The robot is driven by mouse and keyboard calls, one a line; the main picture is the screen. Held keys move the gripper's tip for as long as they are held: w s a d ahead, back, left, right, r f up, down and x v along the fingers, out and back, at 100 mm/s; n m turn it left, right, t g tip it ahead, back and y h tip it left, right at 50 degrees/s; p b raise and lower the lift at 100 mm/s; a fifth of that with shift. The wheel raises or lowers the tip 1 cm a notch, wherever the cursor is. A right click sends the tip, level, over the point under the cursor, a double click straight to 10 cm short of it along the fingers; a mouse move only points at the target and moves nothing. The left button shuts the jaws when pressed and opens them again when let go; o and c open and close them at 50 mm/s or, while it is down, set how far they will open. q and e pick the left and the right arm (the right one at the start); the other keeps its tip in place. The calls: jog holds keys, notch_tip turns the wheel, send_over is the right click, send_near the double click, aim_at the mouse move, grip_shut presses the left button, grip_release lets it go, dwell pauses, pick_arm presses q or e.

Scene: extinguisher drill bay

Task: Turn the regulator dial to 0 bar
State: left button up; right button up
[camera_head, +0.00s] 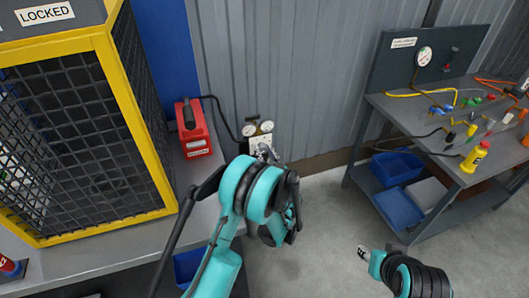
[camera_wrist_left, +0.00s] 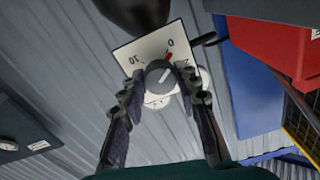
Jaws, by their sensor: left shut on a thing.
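The regulator dial's grey knob (camera_wrist_left: 160,77) sits on a white plate (camera_wrist_left: 130,50) in the left wrist view. The plate has a 0, a 10 and another numeral that is partly covered, and a red mark lies by the 0. A pale line on the knob slants toward the 0 side; its exact reading is hard to tell. My left gripper (camera_wrist_left: 163,92) is shut on the knob, one finger on each side. In the head view my left gripper (camera_head: 268,154) is at the plate (camera_head: 258,145) and hides the knob. My right gripper (camera_head: 365,253) is low at right, away from the dial.
Two round gauges (camera_head: 267,126) sit above the plate. A red box (camera_head: 193,128) with a black hose stands left on the grey bench, beside a yellow-framed cage (camera_head: 125,95). A workbench (camera_head: 425,120) with tools and blue bins stands right. The floor between is clear.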

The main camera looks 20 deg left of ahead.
pick_arm(q)
jog(key=shift+n, duration=1.1)
jog(key=o, duration=1.2)
jog(key=shift+c, duration=0.2)
jog(key=shift+r, duration=0.1)
notch_tip(320, 180, up, 10)
